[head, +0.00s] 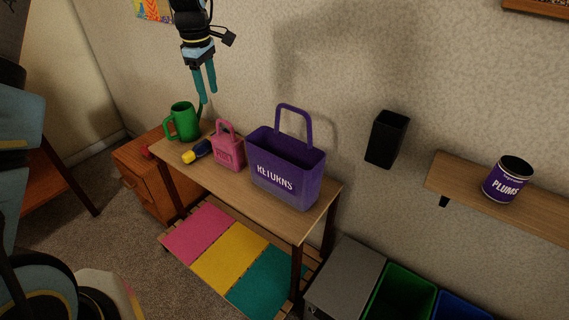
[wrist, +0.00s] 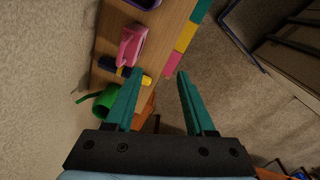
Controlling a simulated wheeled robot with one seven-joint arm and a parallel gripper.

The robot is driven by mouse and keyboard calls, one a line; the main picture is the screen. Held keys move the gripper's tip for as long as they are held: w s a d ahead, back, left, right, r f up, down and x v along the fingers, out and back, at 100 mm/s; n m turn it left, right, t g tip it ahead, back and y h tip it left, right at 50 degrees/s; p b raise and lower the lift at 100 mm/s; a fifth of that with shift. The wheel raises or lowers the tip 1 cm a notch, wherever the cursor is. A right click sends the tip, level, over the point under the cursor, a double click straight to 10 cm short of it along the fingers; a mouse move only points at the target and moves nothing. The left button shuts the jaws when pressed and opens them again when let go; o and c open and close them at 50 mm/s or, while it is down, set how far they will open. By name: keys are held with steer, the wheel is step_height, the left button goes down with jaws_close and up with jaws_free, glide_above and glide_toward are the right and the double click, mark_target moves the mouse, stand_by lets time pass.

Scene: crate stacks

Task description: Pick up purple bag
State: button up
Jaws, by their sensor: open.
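The purple bag (head: 287,172), marked "RETURNS", stands upright on the right part of a wooden table (head: 202,177), with its loop handle up. In the wrist view only a corner of the purple bag (wrist: 143,3) shows at the top edge. My gripper (head: 207,98) is open and empty, in the air above the table's left end, above and to the left of the bag. In the wrist view my gripper's teal fingers (wrist: 158,75) are spread apart, with nothing between them touching.
A pink bag (head: 229,152) stands just left of the purple bag. A green mug (head: 182,122) and a yellow and dark blue object (head: 197,152) lie further left. A black wall bin (head: 385,140) and a shelf with a plums can (head: 507,181) are to the right.

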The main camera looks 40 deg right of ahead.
steer(key=s+d+n+p, duration=0.1)
steer(key=s+d, duration=0.3)
steer(key=d, duration=0.4)
steer(key=s+d+n, duration=0.2)
steer(key=s+d, duration=0.1)
steer(key=d, duration=0.5)
steer(key=p, duration=0.2)
glide_above(278, 114)
steer(key=f, duration=0.5)
steer(key=shift+w+d+f, duration=0.15)
steer(key=shift+d+f, duration=0.05)
steer(key=shift+f, duration=0.2)
steer(key=shift+w+f+p, duration=0.15)
steer(key=shift+f+p, duration=1.15)
steer(key=shift+f, duration=1.6)
steer(key=shift+c, duration=0.4)
jaws_close()
steer(key=shift+d, duration=0.1)
